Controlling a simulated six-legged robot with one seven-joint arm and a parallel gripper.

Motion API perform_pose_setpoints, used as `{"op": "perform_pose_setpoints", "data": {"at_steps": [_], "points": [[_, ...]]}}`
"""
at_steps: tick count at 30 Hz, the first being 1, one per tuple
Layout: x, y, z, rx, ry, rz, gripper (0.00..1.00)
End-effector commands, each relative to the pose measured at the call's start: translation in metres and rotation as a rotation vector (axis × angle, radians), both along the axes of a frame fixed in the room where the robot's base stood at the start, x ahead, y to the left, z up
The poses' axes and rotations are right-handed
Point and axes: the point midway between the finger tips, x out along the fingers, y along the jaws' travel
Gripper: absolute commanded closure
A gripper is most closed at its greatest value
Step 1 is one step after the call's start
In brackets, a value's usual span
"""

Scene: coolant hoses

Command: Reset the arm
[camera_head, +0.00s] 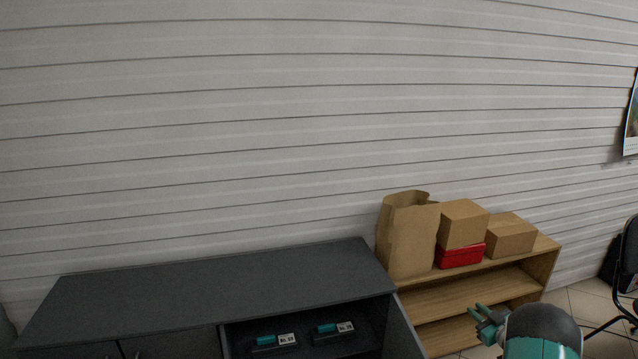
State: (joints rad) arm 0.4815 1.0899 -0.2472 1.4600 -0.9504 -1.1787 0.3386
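My gripper (478,313) shows small at the lower right, beside the dark rounded top of my own arm. Its teal and grey fingers point up and to the left, in front of the wooden shelf unit. I see nothing held between them, but they are too small to tell how far apart they are. Most of the arm is below the frame.
A dark grey cabinet (215,285) stands lower left; two teal-and-white labelled items (275,340) (334,328) sit in its open compartment. The wooden shelf (470,298) holds a paper bag (408,238), cardboard boxes (463,222) (511,238) and a red box (460,256). A chair (628,255) stands right.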

Motion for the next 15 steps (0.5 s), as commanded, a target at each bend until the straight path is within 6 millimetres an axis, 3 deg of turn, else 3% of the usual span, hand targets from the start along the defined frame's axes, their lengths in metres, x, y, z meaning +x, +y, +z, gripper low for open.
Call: {"op": "perform_pose_setpoints", "data": {"at_steps": [1, 6, 11, 15], "points": [[0.008, 0.002, 0.027, -0.019, -0.002, -0.039, 0.82], [0.02, 0.01, 0.099, -0.058, 0.024, -0.179, 0.82], [0.015, 0.025, 0.161, -0.069, 0.062, -0.299, 0.82], [0.0, 0.044, 0.208, -0.061, 0.109, -0.388, 0.82]]}}
